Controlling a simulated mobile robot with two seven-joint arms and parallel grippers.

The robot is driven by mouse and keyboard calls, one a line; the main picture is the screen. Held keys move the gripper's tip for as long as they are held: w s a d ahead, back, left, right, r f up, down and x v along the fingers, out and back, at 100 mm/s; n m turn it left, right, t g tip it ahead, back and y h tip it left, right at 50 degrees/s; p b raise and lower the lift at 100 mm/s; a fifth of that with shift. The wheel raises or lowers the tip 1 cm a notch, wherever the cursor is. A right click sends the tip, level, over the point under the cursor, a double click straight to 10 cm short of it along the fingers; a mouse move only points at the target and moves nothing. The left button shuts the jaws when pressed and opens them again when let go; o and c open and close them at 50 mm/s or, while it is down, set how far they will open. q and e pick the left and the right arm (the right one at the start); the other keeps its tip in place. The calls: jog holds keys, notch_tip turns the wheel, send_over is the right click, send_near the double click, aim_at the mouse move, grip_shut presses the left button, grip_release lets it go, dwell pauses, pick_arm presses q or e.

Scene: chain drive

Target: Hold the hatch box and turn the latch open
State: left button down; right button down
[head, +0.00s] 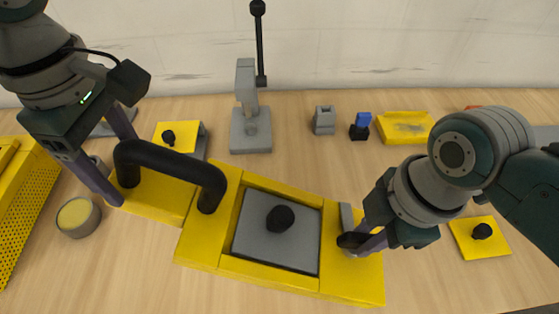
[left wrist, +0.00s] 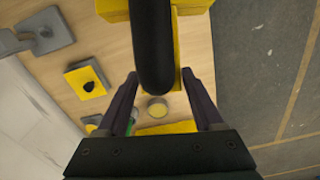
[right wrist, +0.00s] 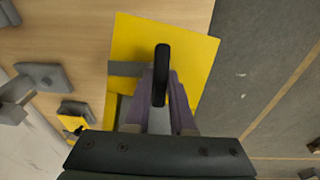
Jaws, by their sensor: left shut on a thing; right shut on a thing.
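The yellow hatch box (head: 205,238) lies on the wooden table, with a grey hatch panel (head: 260,240) that carries a black knob (head: 281,218). A black arched handle (head: 165,157) stands on its left extension. My left gripper (head: 120,180) is shut on the left end of this handle; the handle (left wrist: 153,45) runs between its fingers in the left wrist view. At the box's right side is the latch, a grey bar (head: 346,216) with a black grip (right wrist: 161,70). My right gripper (head: 358,243) is shut on that grip, which its fingers partly hide in the head view.
A grey stand (head: 250,128) with a black lever is behind the box. A round tin (head: 78,216) and a yellow perforated bin (head: 30,210) are at left. A yellow tray (head: 404,127) is at the back right; a yellow plate with a knob (head: 480,240) is at right. The front table is clear.

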jog(key=shift+w+m, duration=0.1)
jog(key=shift+m, duration=0.7)
jog(key=c, duration=0.8)
grip_release()
jog(key=shift+o, duration=0.2)
notch_tip(320, 180, up, 12)
jog(key=d, duration=0.1)
jog(key=shift+s+d, duration=0.2)
jog(key=shift+d, duration=0.2)
